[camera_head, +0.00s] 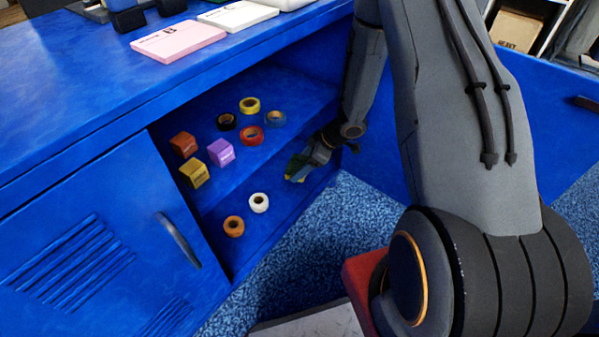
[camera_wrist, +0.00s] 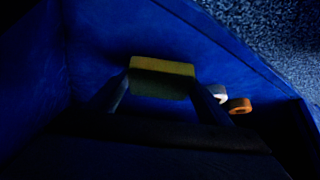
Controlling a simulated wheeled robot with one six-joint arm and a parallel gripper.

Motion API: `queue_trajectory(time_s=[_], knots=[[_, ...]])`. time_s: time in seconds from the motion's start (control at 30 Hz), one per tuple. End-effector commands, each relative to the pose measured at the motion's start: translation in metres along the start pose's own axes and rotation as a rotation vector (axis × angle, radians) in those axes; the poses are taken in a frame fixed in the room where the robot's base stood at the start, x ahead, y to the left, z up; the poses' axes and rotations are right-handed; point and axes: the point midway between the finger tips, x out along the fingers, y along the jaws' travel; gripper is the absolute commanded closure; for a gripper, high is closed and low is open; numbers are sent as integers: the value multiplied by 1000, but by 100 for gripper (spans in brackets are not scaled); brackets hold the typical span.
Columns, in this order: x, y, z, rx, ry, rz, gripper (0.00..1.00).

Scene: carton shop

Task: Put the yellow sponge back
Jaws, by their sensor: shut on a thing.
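The yellow sponge (camera_wrist: 162,66) is held between the two fingers of my gripper (camera_wrist: 160,88) in the wrist view. In the head view my gripper (camera_head: 304,170) reaches into the open blue cabinet (camera_head: 170,145), at the right end of its lower level. Only a small part of the sponge (camera_head: 291,171) shows there, mostly hidden by the gripper. The gripper is shut on the sponge. The wrist view is dark, so I cannot tell whether the sponge touches the cabinet floor.
A white tape roll (camera_head: 259,203) and an orange one (camera_head: 233,226) lie on the lower level, left of my gripper. The shelf above holds several tape rolls, a purple cube (camera_head: 221,152), an orange cube (camera_head: 183,144) and a yellow cube (camera_head: 194,173). A pink box (camera_head: 178,41) lies on top.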

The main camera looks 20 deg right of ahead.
Motion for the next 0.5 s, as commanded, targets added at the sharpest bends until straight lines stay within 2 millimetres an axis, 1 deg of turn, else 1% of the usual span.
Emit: queue_trajectory(time_s=[0.03, 0.2, 0.27, 0.5], knots=[[3, 5, -3, -1, 0, 1, 48], [7, 8, -5, 1, -1, 0, 48], [10, 8, -2, 1, -1, -1, 48], [33, 8, 13, 2, -1, -1, 48]])
